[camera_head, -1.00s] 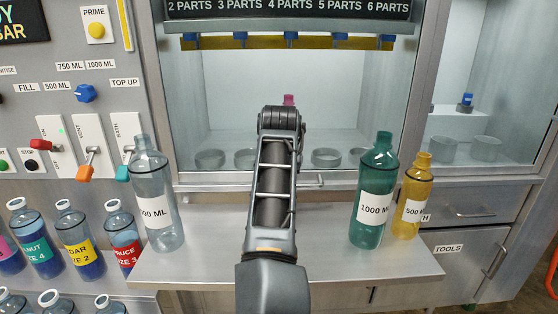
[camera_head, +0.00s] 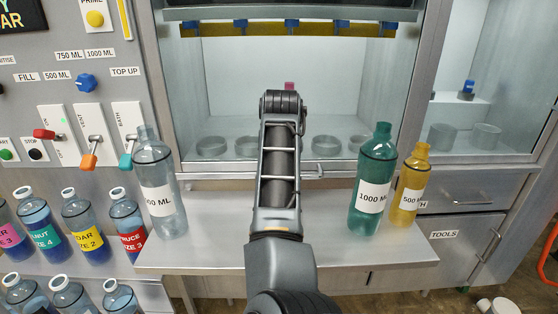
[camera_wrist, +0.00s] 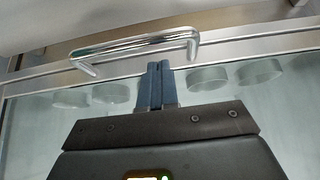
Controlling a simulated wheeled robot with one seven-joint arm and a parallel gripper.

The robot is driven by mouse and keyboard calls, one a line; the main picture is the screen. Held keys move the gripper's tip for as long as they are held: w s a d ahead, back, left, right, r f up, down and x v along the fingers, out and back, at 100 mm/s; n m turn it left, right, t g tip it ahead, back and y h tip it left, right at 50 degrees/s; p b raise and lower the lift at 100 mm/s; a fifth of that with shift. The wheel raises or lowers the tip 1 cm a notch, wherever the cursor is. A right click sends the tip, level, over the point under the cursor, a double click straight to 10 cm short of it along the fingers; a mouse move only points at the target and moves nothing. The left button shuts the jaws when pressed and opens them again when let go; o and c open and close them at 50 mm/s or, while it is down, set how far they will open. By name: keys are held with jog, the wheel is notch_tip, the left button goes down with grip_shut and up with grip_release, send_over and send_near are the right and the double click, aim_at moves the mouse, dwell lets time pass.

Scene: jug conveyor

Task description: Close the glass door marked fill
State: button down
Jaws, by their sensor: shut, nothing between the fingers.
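The glass door (camera_head: 230,90) is the wide clear pane on the middle cabinet in the head view. Its metal bar handle (camera_head: 322,172) sits on the bottom rail, right of my arm. No fill marking on the door is readable, and I cannot tell whether a gap remains under the rail. In the wrist view the handle (camera_wrist: 135,47) is a chrome bar across the rail. My gripper (camera_wrist: 158,66) is shut and empty, its fingertips close to the bar's right half; contact is unclear. In the head view my arm hides the fingers.
A grey bottle (camera_head: 158,190), a green bottle (camera_head: 372,190) and a yellow bottle (camera_head: 411,188) stand on the shelf (camera_head: 215,255) before the cabinet. Switches and levers (camera_head: 90,150) line the left panel. Several round holders show behind the glass.

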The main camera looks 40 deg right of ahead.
jog(key=w+v, duration=0.1)
jog(key=v, duration=1)
jog(key=shift+s+r, duration=0.2)
jog(key=shift+r, duration=0.3)
jog(key=shift+s, duration=0.1)
